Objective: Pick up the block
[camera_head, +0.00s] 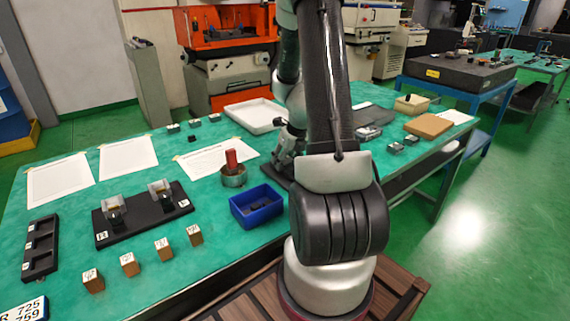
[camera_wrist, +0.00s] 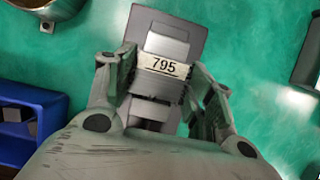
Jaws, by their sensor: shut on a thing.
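A grey metal block (camera_wrist: 160,72) with a white label reading "795" shows in the wrist view. It sits on or just above a dark grey plate (camera_wrist: 196,38); I cannot tell whether it touches. My gripper (camera_wrist: 162,82) has one finger on each side of the block and is shut on it. In the head view my gripper (camera_head: 287,152) is low over the table, mostly hidden behind my arm, and the block cannot be made out there.
A blue bin (camera_head: 256,206) and a round metal pot (camera_head: 233,178) with a red object stand to the left on the green table (camera_head: 130,195). Several labelled copper-brown blocks (camera_head: 130,264) line the front edge. A white tray (camera_head: 255,116) lies behind; a brown board (camera_head: 428,126) lies right.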

